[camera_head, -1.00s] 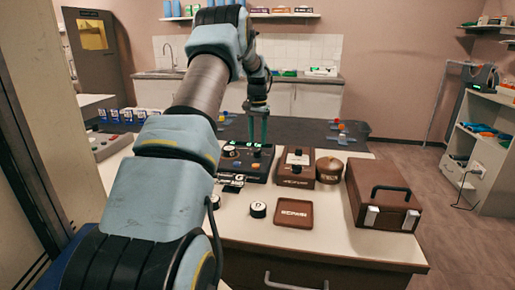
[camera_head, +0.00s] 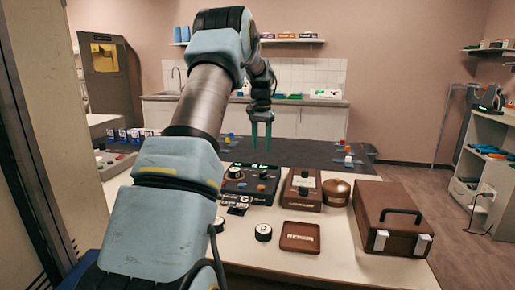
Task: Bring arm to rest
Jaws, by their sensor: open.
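My gripper (camera_head: 261,134) hangs pointing down with its two greenish fingers apart and nothing between them. It is above the dark control panel (camera_head: 236,184), which has knobs and lit green displays, and appears clear of it. My arm reaches up from the lower left and bends down to the gripper, covering part of the counter's left side.
On the white counter are a brown box device (camera_head: 302,190), a round brown pot (camera_head: 336,192), a brown tray (camera_head: 300,237), a round black-and-white knob (camera_head: 263,232) and a brown case (camera_head: 394,217) with a handle. A dark table (camera_head: 300,153) lies behind.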

